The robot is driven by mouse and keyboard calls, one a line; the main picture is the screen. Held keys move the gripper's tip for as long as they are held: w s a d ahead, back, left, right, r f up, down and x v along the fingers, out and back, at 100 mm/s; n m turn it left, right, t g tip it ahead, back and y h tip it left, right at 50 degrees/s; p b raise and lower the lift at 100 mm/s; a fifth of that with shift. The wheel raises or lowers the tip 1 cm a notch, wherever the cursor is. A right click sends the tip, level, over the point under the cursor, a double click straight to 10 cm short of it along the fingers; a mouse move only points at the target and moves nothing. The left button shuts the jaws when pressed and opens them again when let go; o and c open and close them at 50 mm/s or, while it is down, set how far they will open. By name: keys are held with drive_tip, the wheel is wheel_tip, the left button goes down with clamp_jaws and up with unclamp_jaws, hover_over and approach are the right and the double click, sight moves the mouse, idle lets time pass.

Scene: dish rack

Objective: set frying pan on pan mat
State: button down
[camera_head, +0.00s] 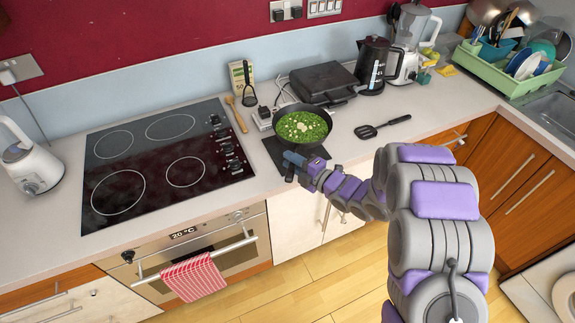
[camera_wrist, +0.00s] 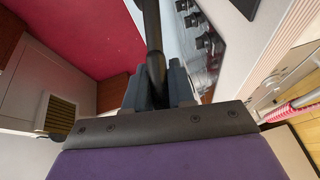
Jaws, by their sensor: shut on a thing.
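The dark frying pan (camera_head: 303,126), with green food and pale pieces in it, is over the counter right of the hob in the head view. A dark square mat (camera_head: 272,150) shows under and beside it; I cannot tell whether the pan touches the mat. My gripper (camera_head: 292,163) is at the pan's near side, on its handle. In the wrist view my gripper (camera_wrist: 165,88) is shut on the black handle (camera_wrist: 155,50), which runs upward out of view. The pan's body is not clear there.
The black hob (camera_head: 150,160) lies left of the mat. A wooden spoon (camera_head: 236,114), a black spatula (camera_head: 382,127) and a closed dark grill (camera_head: 324,83) are around the pan. A kettle (camera_head: 373,65) and a green dish rack (camera_head: 515,75) stand farther right. The counter's front edge is close to my arm.

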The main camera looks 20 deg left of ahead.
drive_tip(key=shift+s+a+f+g, duration=0.25)
drive_tip(key=shift+s+a+g, duration=0.15)
drive_tip(key=shift+s+a, duration=0.25)
drive_tip(key=shift+d+b, duration=0.35)
drive_tip(key=shift+b, duration=0.1)
drive_tip(key=shift+s+f+b, duration=0.1)
drive_tip(key=shift+f+b, duration=1.55)
drive_tip(key=shift+f, duration=0.85)
drive_tip(key=shift+f+b, duration=0.65)
drive_tip(key=shift+f, duration=0.2)
drive_tip(key=c, duration=0.9)
unclamp_jaws()
drive_tip(key=shift+f, duration=0.1)
